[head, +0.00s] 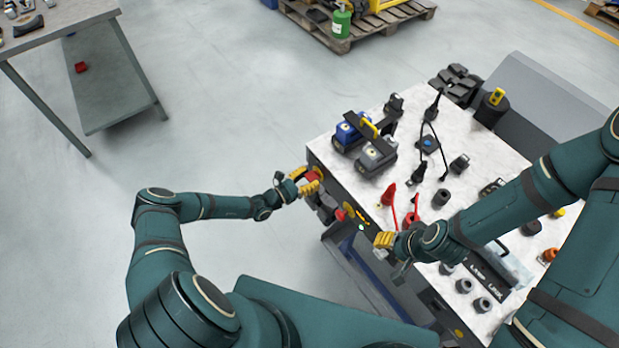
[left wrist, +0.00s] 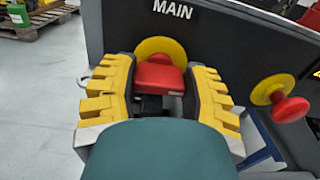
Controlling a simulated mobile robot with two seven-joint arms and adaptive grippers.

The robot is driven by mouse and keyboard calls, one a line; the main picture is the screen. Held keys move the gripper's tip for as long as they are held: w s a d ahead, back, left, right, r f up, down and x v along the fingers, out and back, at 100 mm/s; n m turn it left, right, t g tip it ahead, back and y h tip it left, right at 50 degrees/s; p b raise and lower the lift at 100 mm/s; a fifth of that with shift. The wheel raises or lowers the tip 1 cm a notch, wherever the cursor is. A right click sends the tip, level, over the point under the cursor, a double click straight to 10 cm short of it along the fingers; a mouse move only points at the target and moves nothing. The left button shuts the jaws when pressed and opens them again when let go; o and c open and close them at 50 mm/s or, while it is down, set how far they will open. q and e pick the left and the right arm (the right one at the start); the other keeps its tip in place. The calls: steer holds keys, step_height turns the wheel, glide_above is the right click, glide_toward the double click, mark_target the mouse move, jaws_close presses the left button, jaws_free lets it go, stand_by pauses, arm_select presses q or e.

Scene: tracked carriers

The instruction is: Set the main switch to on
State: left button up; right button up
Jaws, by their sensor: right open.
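The main switch is a red block handle (left wrist: 160,77) on a yellow disc (left wrist: 160,48), under the word MAIN on the dark side panel of the bench. My left gripper (head: 308,181) is at this switch; its yellow fingers lie on either side of the red handle, with no clear gap at its edges in the left wrist view (left wrist: 161,80). The red handle (head: 312,176) is partly hidden by the fingers in the head view. My right gripper (head: 385,241) is open near the bench's front edge, apart from the switch.
A red mushroom button (left wrist: 290,109) on a yellow disc sits right of the switch. It also shows in the head view (head: 340,214). The bench top (head: 350,180) holds batteries, a black cable, red leads and several small parts. A grey table (head: 40,42) stands at the far left, with clear floor between.

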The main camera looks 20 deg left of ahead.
arm_select(q)
steer(key=shift+c, duration=1.4)
steer(key=shift+m, duration=0.3)
steer(key=o, duration=1.2)
steer(key=v, duration=1.2)
